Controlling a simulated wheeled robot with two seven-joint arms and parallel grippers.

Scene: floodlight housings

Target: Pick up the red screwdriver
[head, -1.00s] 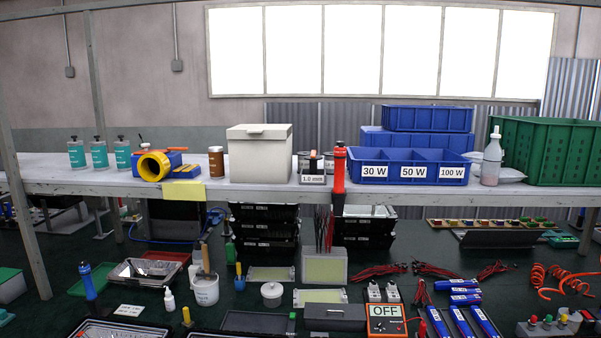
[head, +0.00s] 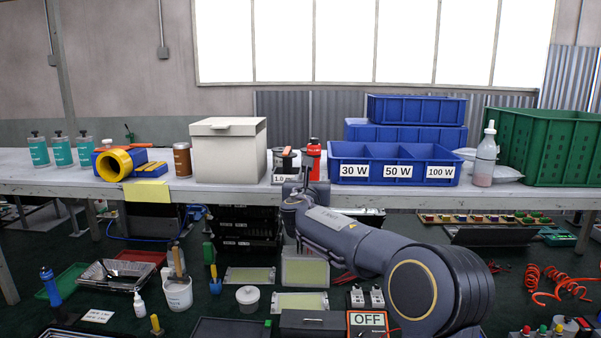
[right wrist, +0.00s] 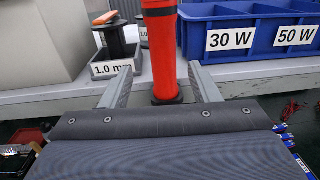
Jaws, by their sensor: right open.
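The red screwdriver (head: 314,160) stands upright at the front edge of the shelf, between the spool box and the blue bins. In the right wrist view its red handle (right wrist: 161,50) rises past the top of the picture, with a black collar at its lower end. My right gripper (right wrist: 160,88) is open, with one finger to each side of the handle and gaps between; it holds nothing. In the head view my right gripper (head: 300,180) is at the shelf edge and hides the screwdriver's lower part. My left gripper is not in view.
The spool box (right wrist: 117,63) marked 1.0 mm stands close left of the screwdriver. A blue bin (head: 393,170) with 30 W, 50 W and 100 W labels is close right. A large cream box (head: 228,152) stands further left.

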